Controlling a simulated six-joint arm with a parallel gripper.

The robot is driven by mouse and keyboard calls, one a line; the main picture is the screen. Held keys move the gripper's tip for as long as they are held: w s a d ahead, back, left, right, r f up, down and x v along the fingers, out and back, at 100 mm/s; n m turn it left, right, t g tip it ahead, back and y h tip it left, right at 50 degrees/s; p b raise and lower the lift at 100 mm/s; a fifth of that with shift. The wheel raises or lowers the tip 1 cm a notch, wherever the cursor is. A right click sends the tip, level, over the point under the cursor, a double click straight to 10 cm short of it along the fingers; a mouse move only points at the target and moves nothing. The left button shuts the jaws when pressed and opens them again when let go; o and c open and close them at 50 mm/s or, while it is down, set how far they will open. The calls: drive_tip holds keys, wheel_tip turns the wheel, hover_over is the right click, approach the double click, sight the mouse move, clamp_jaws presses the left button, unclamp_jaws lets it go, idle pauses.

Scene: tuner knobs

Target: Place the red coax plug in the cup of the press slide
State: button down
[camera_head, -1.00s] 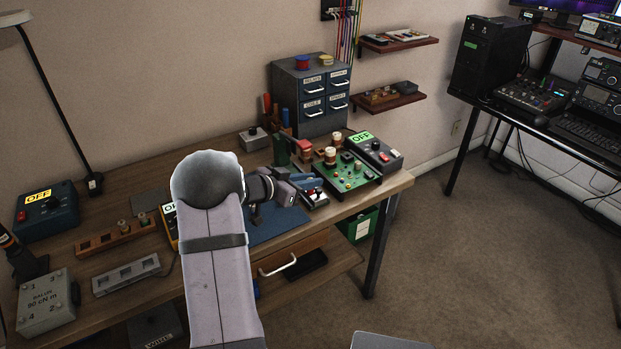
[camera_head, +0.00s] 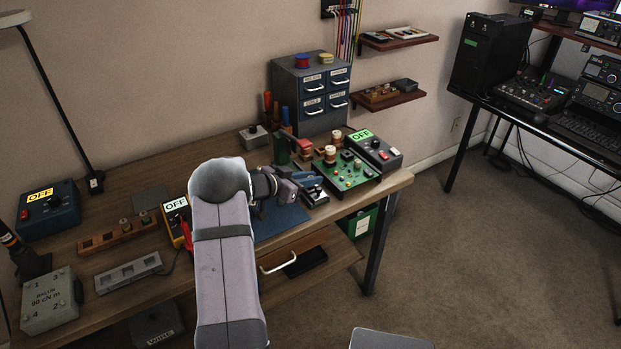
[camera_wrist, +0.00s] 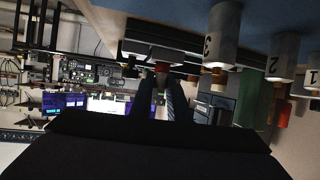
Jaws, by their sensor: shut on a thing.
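My gripper (camera_head: 300,184) is at the right of the blue mat, beside a small grey and black device (camera_head: 316,196) that looks like the press. In the wrist view, my gripper (camera_wrist: 161,96) is shut, its two dark fingers close together on a small red piece, the red coax plug (camera_wrist: 161,79). Just beyond the plug, the silver and black body of the device (camera_wrist: 165,48) appears upside down. I cannot tell whether the plug touches the slide. The cup is not clearly visible. In the head view the fingers hide the plug.
Numbered grey cylinders (camera_wrist: 217,40) stand close on the right in the wrist view. A green circuit board (camera_head: 347,175) lies right of my gripper, with a box marked OFF (camera_head: 380,155) behind it. The blue mat (camera_head: 280,222) has bare room in front.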

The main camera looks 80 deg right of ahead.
drive_tip(key=shift+f, duration=0.1)
drive_tip(key=c, duration=2)
unclamp_jaws()
drive_tip(key=v, duration=1.2)
drive_tip(key=shift+b, duration=0.4)
